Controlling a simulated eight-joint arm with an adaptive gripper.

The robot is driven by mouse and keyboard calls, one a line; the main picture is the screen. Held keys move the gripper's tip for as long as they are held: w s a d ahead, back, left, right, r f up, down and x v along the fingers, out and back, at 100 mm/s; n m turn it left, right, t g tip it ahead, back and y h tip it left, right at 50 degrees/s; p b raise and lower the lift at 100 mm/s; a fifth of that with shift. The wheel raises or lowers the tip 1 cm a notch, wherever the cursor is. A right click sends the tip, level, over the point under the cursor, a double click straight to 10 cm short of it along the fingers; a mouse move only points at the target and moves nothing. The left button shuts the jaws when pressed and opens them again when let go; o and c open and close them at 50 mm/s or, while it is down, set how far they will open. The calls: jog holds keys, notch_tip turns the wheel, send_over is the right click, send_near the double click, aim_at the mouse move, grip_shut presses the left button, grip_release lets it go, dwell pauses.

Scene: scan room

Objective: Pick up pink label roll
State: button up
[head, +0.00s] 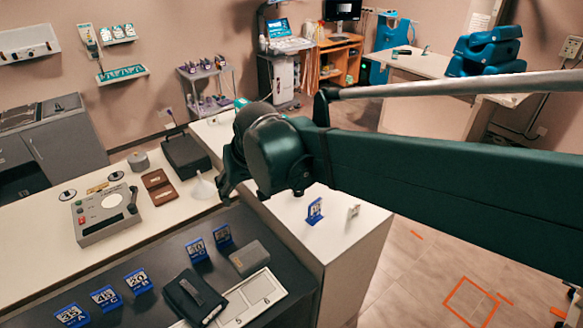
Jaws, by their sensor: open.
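I cannot make out a pink label roll in the head view; my gripper and arm hide part of the white counter (290,206). A grey roll-shaped object (138,161) stands on the counter at the left. My gripper (243,190) is open and points down above the counter, near its inner corner. Nothing shows between its fingers. A pale funnel-like object (204,189) is just left of the fingers in the picture. A small pale object (353,211), too small to identify, stands on the counter right of my gripper.
A blue number tag (314,211) stands right of my gripper. The lower dark surface holds several blue tags, a black pouch (195,297) and a grey block (249,258).

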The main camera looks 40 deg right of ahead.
jog(key=w+d+f+m+g+p, duration=0.2)
jog(key=w+d+f+m+p, duration=0.15)
jog(key=w+d, duration=1.15)
jog(key=w+d+f+m+p, duration=0.1)
jog(key=w+d+f, duration=0.1)
jog(key=d, duration=0.3)
jog(key=w+d+f+m+g+p, duration=0.1)
jog(key=w+d+f+p, duration=0.1)
jog(key=d+f, duration=0.3)
jog(key=w+d+f+m+g+p, duration=0.1)
jog(key=w+d+f+p, duration=0.1)
jog(key=d+f, duration=0.2)
jog(key=shift+w+d+m+h, duration=0.15)
jog(key=shift+w+d+m, duration=0.05)
jog(key=shift+d, duration=0.6)
jog(key=shift+w+d+m+h, duration=0.15)
jog(key=shift+d, duration=0.6)
jog(key=shift+d+f, duration=0.35)
jog(key=shift+f, duration=0.1)
jog(key=shift+w+d+f, duration=0.1)
jog(key=shift+w+f, duration=0.1)
jog(key=shift+f, duration=1)
